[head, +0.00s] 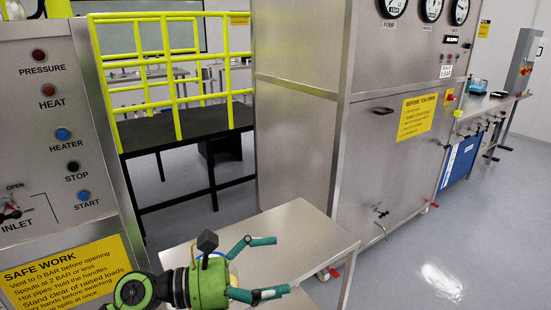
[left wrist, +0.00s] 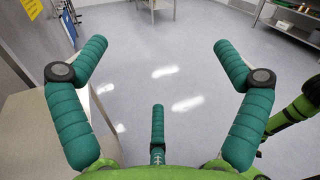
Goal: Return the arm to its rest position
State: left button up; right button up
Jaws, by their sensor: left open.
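My left gripper (head: 268,268) shows at the bottom of the head view, in front of or above a steel table. It has a green body and teal fingers, spread apart and pointing right. Nothing is between them. In the left wrist view the open fingers (left wrist: 155,70) frame bare grey floor, and a third, shorter teal finger stands at the bottom middle. A green and black arm link of mine shows at the right edge of that view. My right gripper is not seen in the head view.
A control panel (head: 62,110) with buttons stands close on the left. The steel table (head: 312,238) lies under my left gripper. A tall steel cabinet (head: 300,110) with gauges stands behind it. Yellow railings (head: 178,95) stand at the back. The floor (head: 450,240) at right is clear.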

pick_arm(q)
jog(key=w+a+r+n+t+y, duration=0.1)
jog(key=w+a+n+t+y, duration=0.3)
jog(key=n+t, duration=0.65)
jog(key=w+a+r+n+t+y, duration=0.2)
jog(key=a+n+t+y, duration=0.35)
jog(key=n, duration=0.85)
jog(key=s+a+f+n+g+y, duration=0.35)
jog(key=a+f+n+y, duration=0.6)
jog(key=f+n, duration=0.5)
jog(key=s+f+n+g+h, duration=0.2)
jog(key=s+f+n+g, duration=0.3)
jog(key=s+f+g, duration=1.05)
jog(key=s+f+t, duration=0.1)
jog(key=s+f, duration=0.3)
jog(key=f, duration=0.8)
jog(key=s+f+t, duration=0.1)
jog(key=s+f, duration=0.3)
jog(key=f, duration=0.8)
jog(key=s+a+f+g, duration=0.1)
jog(key=s+a+f, duration=0.1)
jog(key=s+f, duration=1.2)
jog(key=shift+s+a+f+y, duration=0.3)
jog(key=shift+s, duration=0.2)
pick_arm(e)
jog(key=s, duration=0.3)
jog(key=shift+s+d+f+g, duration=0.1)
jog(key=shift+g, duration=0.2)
